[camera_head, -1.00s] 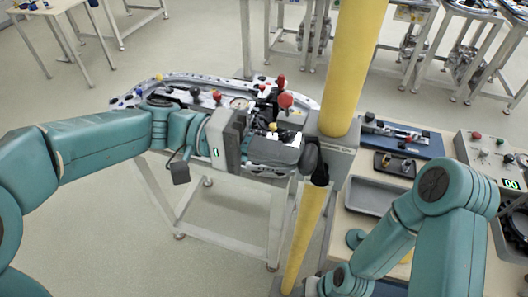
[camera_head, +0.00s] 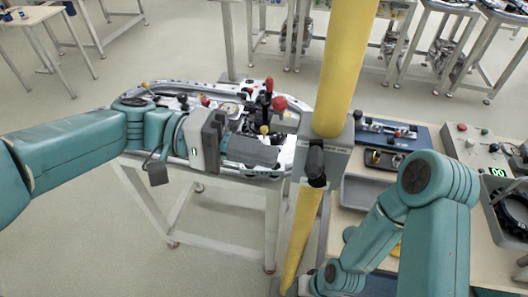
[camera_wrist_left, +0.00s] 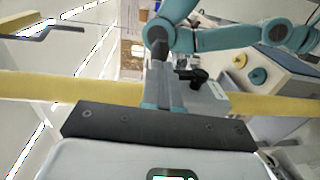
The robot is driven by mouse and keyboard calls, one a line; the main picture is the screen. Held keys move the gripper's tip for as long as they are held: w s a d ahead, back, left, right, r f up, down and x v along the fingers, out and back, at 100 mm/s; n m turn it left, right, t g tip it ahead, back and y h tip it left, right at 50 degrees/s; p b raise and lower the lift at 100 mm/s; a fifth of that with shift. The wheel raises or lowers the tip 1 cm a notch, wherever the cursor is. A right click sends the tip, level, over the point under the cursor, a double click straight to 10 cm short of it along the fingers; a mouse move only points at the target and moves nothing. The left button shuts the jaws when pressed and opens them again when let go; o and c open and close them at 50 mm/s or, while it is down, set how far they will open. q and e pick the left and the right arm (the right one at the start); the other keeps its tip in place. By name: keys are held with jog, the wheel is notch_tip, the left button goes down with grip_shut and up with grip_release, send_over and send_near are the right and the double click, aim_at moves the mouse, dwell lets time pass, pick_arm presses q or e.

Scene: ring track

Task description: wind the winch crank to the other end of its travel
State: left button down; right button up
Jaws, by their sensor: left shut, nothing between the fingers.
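The winch is a grey box (camera_head: 337,157) on a yellow post, right of the centre in the head view. Its black crank grip (camera_head: 315,160) stands at the front left of the box. In the left wrist view the box (camera_wrist_left: 210,103) and black grip (camera_wrist_left: 197,76) show just right of my fingers. My left gripper (camera_head: 277,156) is shut and empty, pointing at the crank from the left, with a gap between them. Its closed fingers show in the left wrist view (camera_wrist_left: 160,70).
The yellow post (camera_head: 345,70) stands upright between my arms. A ring track table (camera_head: 170,90) with red and black knobs lies behind and under my left gripper. A bench with a grey tray (camera_head: 365,195), blue board (camera_head: 415,135) and control box (camera_head: 470,145) stands right.

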pick_arm(q)
jog(key=b+v, duration=0.2)
jog(key=v, duration=0.8)
